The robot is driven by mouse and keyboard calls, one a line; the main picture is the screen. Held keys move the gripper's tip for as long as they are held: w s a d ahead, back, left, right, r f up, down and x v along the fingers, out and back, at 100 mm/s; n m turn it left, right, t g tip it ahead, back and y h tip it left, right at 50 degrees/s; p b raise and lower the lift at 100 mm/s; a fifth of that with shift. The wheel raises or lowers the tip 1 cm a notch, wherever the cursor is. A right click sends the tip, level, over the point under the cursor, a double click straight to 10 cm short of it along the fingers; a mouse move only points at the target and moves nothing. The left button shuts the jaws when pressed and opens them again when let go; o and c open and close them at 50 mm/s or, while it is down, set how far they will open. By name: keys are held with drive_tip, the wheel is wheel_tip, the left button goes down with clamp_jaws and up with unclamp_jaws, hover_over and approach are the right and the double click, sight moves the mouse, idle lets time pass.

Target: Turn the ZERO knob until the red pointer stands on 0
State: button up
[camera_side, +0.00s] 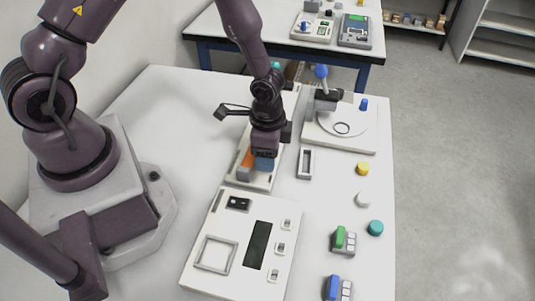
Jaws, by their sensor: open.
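My gripper (264,152) is open and points down over a narrow pale board near the middle of the table. Just below it on this board (236,178) are an orange part (247,161) and a blue part (264,164); whether the gripper touches either cannot be told. A white panel (205,220) in front carries a small black window (238,203), a dark display (257,245), a square frame and several small switches. I cannot make out the ZERO knob, the red pointer or the 0 mark; they are too small or hidden.
A pale round-plate device (362,142) with blue knobs stands behind to the right. A grey frame (305,163), yellow, white and teal round pieces (375,228), and green and blue handled blocks (333,287) line the right side. The table's left part is clear.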

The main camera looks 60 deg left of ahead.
drive_tip(key=shift+f, duration=0.65)
drive_tip(key=c, duration=0.9)
drive_tip(key=shift+m, duration=1.3)
drive_tip(key=shift+c, duration=0.2)
drive_tip(key=o, duration=0.9)
drive_tip(key=shift+o, duration=0.2)
drive_tip(key=shift+r, duration=0.1)
wheel_tip(320, 180, up, 13)
